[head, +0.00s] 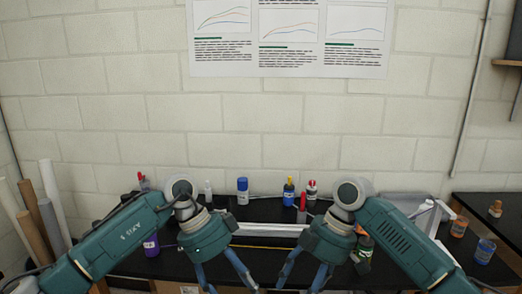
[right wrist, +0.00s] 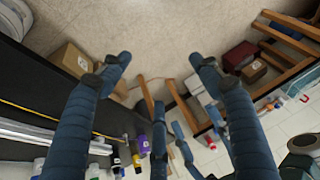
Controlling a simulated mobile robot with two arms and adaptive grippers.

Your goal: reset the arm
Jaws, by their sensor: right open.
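My left gripper (head: 228,281) hangs downward over the black bench, its blue fingers spread apart with no object visible between them. My right gripper (head: 303,279) hangs just right of it, also with its fingers spread. Their fingertips lie near or beyond the bottom edge of the head view. In the right wrist view, my right gripper's two fingers (right wrist: 160,68) are wide apart with nothing gripped. Other blue fingers, apparently my left gripper's, show beyond them. Silvery aluminium bars (head: 265,230) lie on the bench behind both grippers.
Bottles line the back of the bench, including a blue-and-white one (head: 242,190) and a dark blue one (head: 288,192). A purple bottle (head: 151,245) stands beside my left arm. Rolled tubes (head: 52,200) stand at far left. A cardboard box (right wrist: 74,60) sits on the floor.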

